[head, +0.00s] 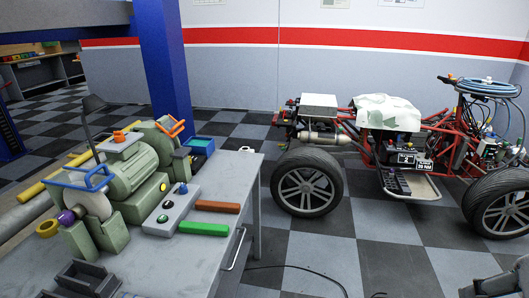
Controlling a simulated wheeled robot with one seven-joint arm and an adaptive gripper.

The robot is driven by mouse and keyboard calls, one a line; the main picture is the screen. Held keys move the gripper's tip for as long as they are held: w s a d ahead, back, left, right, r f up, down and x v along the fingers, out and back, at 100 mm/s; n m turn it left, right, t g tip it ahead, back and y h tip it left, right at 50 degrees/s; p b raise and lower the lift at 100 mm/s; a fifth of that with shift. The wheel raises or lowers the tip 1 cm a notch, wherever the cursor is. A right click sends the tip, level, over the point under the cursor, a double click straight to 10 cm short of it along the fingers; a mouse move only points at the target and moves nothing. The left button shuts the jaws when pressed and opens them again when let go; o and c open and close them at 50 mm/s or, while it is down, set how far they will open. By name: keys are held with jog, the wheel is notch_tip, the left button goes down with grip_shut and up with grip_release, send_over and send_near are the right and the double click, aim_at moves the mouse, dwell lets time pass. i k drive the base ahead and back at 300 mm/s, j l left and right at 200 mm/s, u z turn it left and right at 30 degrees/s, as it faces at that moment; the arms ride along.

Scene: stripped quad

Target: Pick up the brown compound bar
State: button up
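The brown compound bar (218,206) lies flat on the grey workbench (190,262), near its right edge. It is a short reddish-brown block just right of the grey switch box. A longer green bar (203,228) lies close in front of it, with a small gap between them. Nothing covers the brown bar.
A green bench grinder (128,170) with a blue guard and a switch box (172,210) stand left of the bars. A dark vise-like object (88,279) sits at the front left. A stripped quad (385,140) stands on the checkered floor to the right. A cable lies on the floor.

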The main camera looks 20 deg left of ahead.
aim_at(207, 205)
jog(key=i+l+u, duration=0.1)
jog(key=i+u, duration=0.15)
jog(key=u, duration=0.25)
jog(key=i+l+u, duration=0.2)
jog(key=u, duration=0.3)
jog(key=i+l+u, duration=0.25)
jog(key=u, duration=0.25)
jog(key=i+l+u, duration=0.1)
jog(key=l+u, duration=0.4)
jog(key=i+l+u, duration=0.25)
jog(key=l, duration=0.2)
jog(key=l+u, duration=0.25)
jog(key=l, duration=0.2)
